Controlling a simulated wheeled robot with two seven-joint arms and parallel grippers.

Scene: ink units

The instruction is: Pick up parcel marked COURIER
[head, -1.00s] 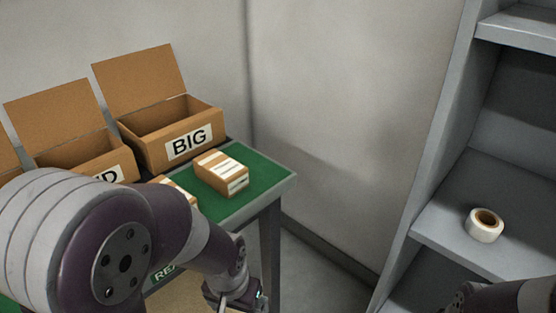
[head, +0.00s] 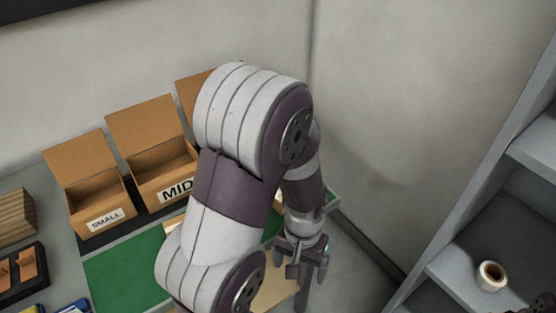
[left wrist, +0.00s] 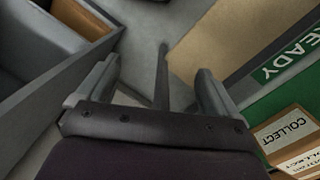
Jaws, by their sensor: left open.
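No label reading COURIER is legible in either view. In the left wrist view, a brown parcel (left wrist: 284,132) with a white label reading COLLECT sits on the green mat (left wrist: 268,105) at the lower right.
Open cardboard boxes marked SMALL (head: 105,219) and MID (head: 176,188) stand at the back of the table, a third mostly hidden behind my arm. A tape roll (head: 491,276) lies on the grey shelf at right. A dark tray (head: 24,279) sits at left.

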